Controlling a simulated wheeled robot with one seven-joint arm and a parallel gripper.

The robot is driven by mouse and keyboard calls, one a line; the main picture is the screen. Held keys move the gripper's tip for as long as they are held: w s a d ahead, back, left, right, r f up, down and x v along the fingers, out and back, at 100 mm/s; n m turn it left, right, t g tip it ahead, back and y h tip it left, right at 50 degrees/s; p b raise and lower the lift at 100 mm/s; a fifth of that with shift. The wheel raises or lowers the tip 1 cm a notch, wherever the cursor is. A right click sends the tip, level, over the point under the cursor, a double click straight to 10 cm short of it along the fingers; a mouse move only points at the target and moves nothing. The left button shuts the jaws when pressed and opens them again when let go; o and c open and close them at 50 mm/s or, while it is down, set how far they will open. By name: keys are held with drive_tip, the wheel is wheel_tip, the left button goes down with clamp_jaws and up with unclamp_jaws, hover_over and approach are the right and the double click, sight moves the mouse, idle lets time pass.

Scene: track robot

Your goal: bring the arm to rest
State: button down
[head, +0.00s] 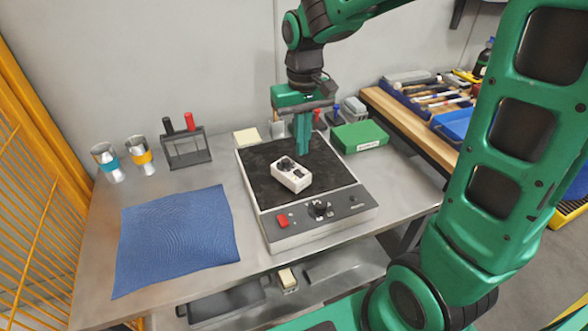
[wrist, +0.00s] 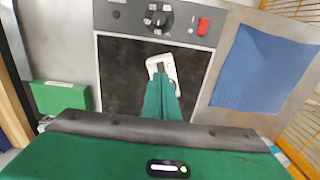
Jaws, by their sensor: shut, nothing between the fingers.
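My gripper (head: 303,150) is shut and empty. In the head view it points down over the back part of the dark plate of a grey device (head: 262,225). A small white box with a dark knob (head: 291,174) lies on that plate, in front of and a little left of the fingertips. In the wrist view my gripper (wrist: 164,78) shows its green fingers together, overlapping part of the white box (wrist: 172,64) in the picture. I cannot tell the exact height of the fingertips above the plate.
A blue cloth (head: 178,238) lies at the left on the metal table (head: 95,290). Two cups (head: 140,150) and a rack with red and black handles (head: 186,148) stand at the back left. A green box (head: 359,137) sits right of the device. A tool-laden wooden bench (head: 410,122) is at the right.

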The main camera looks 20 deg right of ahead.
drive_tip(key=s+d+m, duration=0.3)
drive_tip(key=s+d, duration=0.5)
drive_tip(key=s, duration=0.3)
drive_tip(key=s+d+m, duration=0.3)
drive_tip(key=s+d, duration=0.6)
drive_tip(key=s, duration=0.3)
drive_tip(key=shift+s+r, duration=0.15)
drive_tip(key=shift+s, duration=0.05)
drive_tip(key=shift+w+f, duration=0.25)
drive_tip(key=shift+w, duration=0.4)
